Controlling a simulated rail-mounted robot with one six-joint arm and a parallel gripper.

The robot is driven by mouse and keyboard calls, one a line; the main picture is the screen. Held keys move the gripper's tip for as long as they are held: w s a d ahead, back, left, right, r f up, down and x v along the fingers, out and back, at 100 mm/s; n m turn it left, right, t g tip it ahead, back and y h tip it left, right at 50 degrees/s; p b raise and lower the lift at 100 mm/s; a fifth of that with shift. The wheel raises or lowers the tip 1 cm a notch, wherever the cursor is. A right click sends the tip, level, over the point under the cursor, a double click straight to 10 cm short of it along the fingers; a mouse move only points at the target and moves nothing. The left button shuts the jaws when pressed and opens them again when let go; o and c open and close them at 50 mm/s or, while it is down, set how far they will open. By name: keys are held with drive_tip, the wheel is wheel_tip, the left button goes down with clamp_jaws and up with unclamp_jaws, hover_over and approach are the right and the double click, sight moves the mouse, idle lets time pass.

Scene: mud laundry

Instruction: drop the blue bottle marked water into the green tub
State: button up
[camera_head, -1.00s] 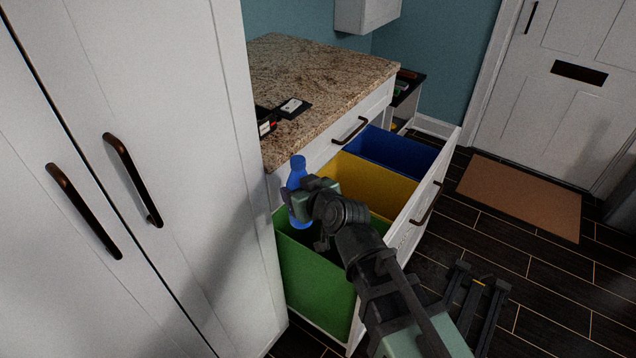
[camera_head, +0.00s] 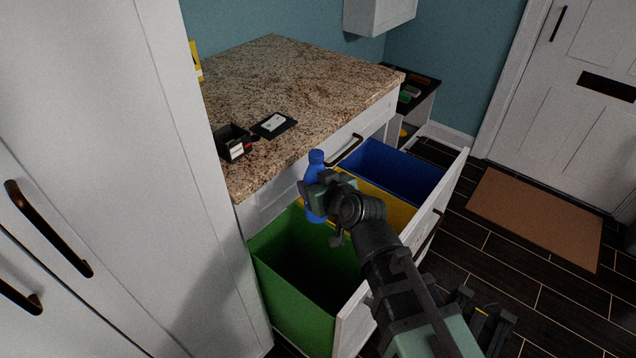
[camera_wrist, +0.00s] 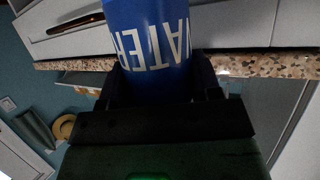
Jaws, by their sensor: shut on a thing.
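The blue bottle (camera_head: 316,170) is upright in my gripper (camera_head: 318,191). In the wrist view, the blue bottle (camera_wrist: 150,45) shows white WATER lettering and sits between the fingers of my gripper (camera_wrist: 158,85), which is shut on it. The green tub (camera_head: 297,313) stands nearest in the pulled-out drawer, open at the top, its visible inside dark and empty. The bottle appears above the tubs, near the border between the green tub and the yellow tub; its exact height is unclear. My arm hides part of the green tub's right side.
The yellow tub (camera_head: 395,212) and blue tub (camera_head: 400,170) stand behind the green tub in the drawer. A granite counter (camera_head: 300,80) carries a black box (camera_head: 233,142) and a dark card-like item (camera_head: 273,124). A tall white cabinet (camera_head: 120,150) stands close on the left.

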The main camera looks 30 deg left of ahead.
drive_tip(key=shift+s+f+b, duration=0.1)
drive_tip(key=shift+f+b, duration=0.2)
drive_tip(key=shift+f, duration=0.1)
wheel_tip(320, 180, down, 5)
drive_tip(key=b, duration=0.5)
drive_tip(key=shift+f, duration=0.15)
drive_tip(key=o, duration=1)
